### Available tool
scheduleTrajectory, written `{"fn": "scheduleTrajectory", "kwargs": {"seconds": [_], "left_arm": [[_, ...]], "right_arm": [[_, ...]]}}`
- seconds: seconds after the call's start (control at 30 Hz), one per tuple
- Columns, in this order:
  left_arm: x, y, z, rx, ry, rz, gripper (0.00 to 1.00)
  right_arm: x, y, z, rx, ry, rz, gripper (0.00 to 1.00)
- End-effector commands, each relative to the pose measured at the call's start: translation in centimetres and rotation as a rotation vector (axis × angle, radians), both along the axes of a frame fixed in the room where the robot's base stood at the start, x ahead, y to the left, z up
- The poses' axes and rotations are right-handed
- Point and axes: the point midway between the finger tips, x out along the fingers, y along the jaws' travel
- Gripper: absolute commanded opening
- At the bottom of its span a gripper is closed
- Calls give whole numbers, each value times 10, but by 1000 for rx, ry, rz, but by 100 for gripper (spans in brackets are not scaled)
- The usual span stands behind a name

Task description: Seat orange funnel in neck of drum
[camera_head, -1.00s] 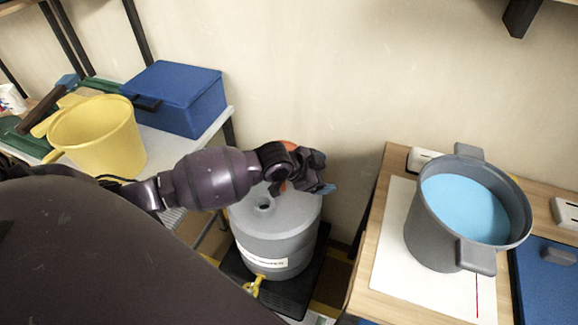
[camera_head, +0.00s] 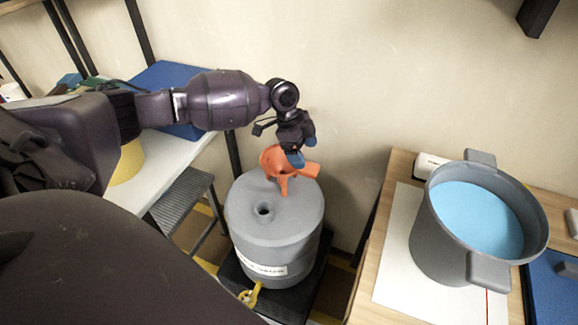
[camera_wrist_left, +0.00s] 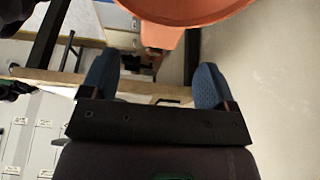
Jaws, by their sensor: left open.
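The orange funnel (camera_head: 275,160) shows at the far side of the grey drum's top, spout down. The drum (camera_head: 275,235) has an open dark neck hole (camera_head: 263,209) on top, nearer me, and the funnel's spout is beside it, not in it. Whether the spout touches the drum top is unclear. My left gripper (camera_head: 298,158) is at the funnel's right side, fingers down, by its handle. In the left wrist view its blue fingers (camera_wrist_left: 153,80) are apart, with the funnel's orange tab (camera_wrist_left: 160,36) just beyond the tips. My right gripper is not in view.
A grey pot (camera_head: 445,235) of blue liquid stands on the wooden table at right. A blue box (camera_head: 170,80) and a yellow container (camera_head: 127,162) are on the left table, partly behind my arm. The drum stands on a black base (camera_head: 305,290) with a yellow tap.

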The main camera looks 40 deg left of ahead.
Motion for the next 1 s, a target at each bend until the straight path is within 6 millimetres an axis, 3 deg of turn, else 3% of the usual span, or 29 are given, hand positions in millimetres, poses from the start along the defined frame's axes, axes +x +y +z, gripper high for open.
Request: {"fn": "scheduleTrajectory", "kwargs": {"seconds": [0.1,0.37,0.7,1.0], "left_arm": [[1,-7,-21,-1,4,-1,81],[3,-13,-36,0,-1,1,81],[6,-28,-76,-1,3,1,81],[8,-29,-79,0,-3,2,79]], "right_arm": [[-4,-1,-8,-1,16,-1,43],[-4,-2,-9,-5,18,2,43],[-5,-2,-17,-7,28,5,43],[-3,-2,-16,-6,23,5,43]]}}
